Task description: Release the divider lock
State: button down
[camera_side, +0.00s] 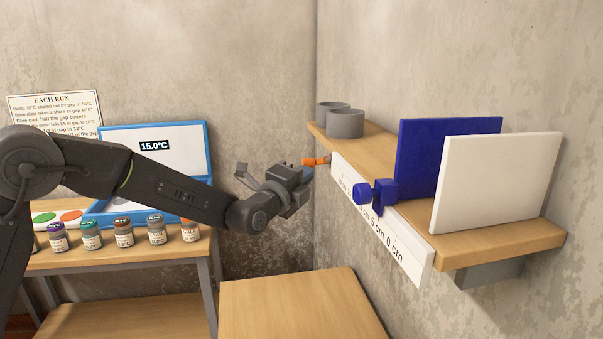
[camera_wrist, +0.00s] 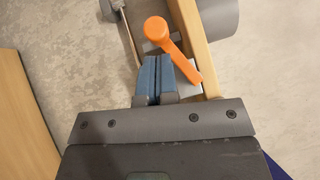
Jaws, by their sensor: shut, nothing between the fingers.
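An orange lever (camera_side: 316,161) with a round knob sticks out at the far left end of the wall shelf; it also shows in the wrist view (camera_wrist: 178,54). My gripper (camera_side: 307,174) is shut and empty close to the lever. In the wrist view, its blue fingers (camera_wrist: 154,62) are pressed together just below the knob, beside the lever's arm; I cannot tell whether they touch it. A blue divider panel (camera_side: 440,150) stands upright on the shelf, with a blue slider and round knob (camera_side: 362,194) at the front scale. A white panel (camera_side: 497,185) stands to its right.
The wooden shelf (camera_side: 500,243) carries a white centimetre scale (camera_side: 410,252) and two grey cups (camera_side: 345,124). A wooden table (camera_side: 295,305) is below. At left are a blue case reading 15.0°C (camera_side: 155,145), several jars (camera_side: 157,230) and a notice (camera_side: 55,112).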

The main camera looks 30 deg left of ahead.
jog(key=shift+w+a+r, duration=0.15)
jog(key=shift+w+a, duration=0.25)
jog(key=shift+a, duration=0.05)
